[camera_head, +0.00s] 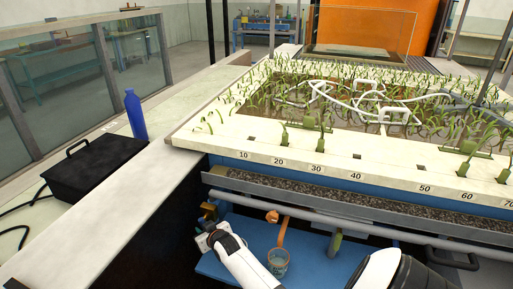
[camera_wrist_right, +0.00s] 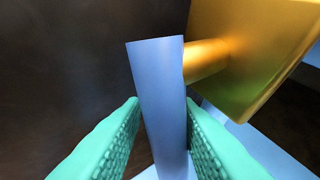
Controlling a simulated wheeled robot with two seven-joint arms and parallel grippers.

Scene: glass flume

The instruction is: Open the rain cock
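The cock fills the right wrist view: a brass-yellow body (camera_wrist_right: 255,55) at the upper right, with a short stem to a smooth blue-grey cylindrical handle (camera_wrist_right: 158,85). My right gripper (camera_wrist_right: 164,102) has its green ribbed fingers on both sides of this handle. A dark gap shows on the left side; the right finger is close to the handle, and I cannot tell if it touches. In the head view my right gripper (camera_head: 209,239) is low, below the flume's left corner, beside small brass parts (camera_head: 209,211). My left gripper is not in view.
The planted flume bed (camera_head: 330,100) with a numbered edge stands above. A grey pipe (camera_head: 320,219) runs under its gravel ledge. A copper-coloured fitting (camera_head: 272,216) and a glass beaker (camera_head: 278,262) are right of the gripper. A black case (camera_head: 95,165) and blue bottle (camera_head: 136,115) stand left.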

